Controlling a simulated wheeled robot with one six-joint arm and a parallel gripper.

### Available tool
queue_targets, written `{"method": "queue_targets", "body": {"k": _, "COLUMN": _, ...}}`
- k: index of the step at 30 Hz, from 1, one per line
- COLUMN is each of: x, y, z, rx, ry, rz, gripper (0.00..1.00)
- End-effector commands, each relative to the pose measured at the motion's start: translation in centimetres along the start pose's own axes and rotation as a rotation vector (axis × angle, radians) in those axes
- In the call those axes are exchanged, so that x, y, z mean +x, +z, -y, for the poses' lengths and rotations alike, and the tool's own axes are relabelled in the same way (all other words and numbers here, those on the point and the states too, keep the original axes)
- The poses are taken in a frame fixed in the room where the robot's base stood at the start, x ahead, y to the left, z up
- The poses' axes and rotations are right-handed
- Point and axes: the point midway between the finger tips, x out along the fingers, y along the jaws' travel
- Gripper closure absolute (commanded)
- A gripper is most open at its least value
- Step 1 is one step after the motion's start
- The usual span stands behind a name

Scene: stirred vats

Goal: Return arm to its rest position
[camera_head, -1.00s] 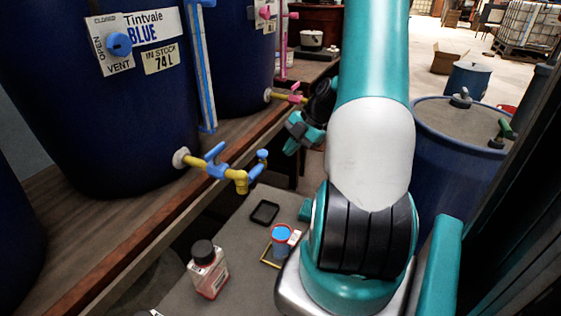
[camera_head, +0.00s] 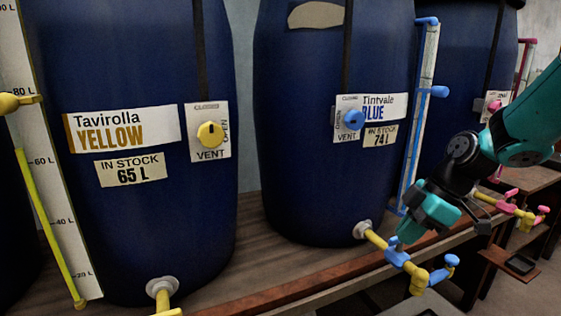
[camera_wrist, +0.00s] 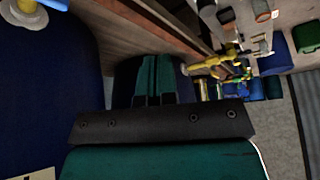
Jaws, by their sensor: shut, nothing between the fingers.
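My arm reaches in from the right edge of the head view. My gripper (camera_head: 402,236) points down and left, in front of the Tintvale BLUE vat (camera_head: 300,150). Its tips overlap the blue-handled tap (camera_head: 398,258) in the picture; I cannot tell whether they touch it. In the wrist view my gripper (camera_wrist: 156,62) shows two teal fingers side by side, closed with nothing held. A dark blue vat lies behind the fingers there.
The Tavirolla YELLOW vat (camera_head: 130,200) stands left on the wooden bench (camera_head: 250,285). A blue sight tube (camera_head: 418,120) rises behind my gripper. A pink-handled tap (camera_head: 510,203) sticks out at the right, close to my arm. A small dark tray (camera_head: 520,263) lies lower right.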

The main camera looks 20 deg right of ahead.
Motion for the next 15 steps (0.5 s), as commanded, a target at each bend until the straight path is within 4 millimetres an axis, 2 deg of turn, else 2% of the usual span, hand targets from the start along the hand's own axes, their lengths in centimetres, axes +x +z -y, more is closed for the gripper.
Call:
{"method": "queue_targets", "body": {"k": 1, "x": 0.5, "y": -3.6, "z": 2.2, "rx": 0.036, "ry": -0.027, "rz": 0.018, "gripper": 1.0}}
{"method": "queue_targets", "body": {"k": 3, "x": 1.1, "y": -7.2, "z": 5.5, "rx": 0.125, "ry": -0.055, "rz": 0.044, "gripper": 1.0}}
{"method": "queue_targets", "body": {"k": 6, "x": 1.6, "y": -10.7, "z": 10.0, "rx": 0.238, "ry": -0.079, "rz": 0.08, "gripper": 1.0}}
{"method": "queue_targets", "body": {"k": 9, "x": 1.8, "y": -12.6, "z": 13.8, "rx": 0.327, "ry": -0.092, "rz": 0.107, "gripper": 1.0}}
{"method": "queue_targets", "body": {"k": 15, "x": 1.9, "y": -14.3, "z": 20.0, "rx": 0.464, "ry": -0.103, "rz": 0.147, "gripper": 1.0}}
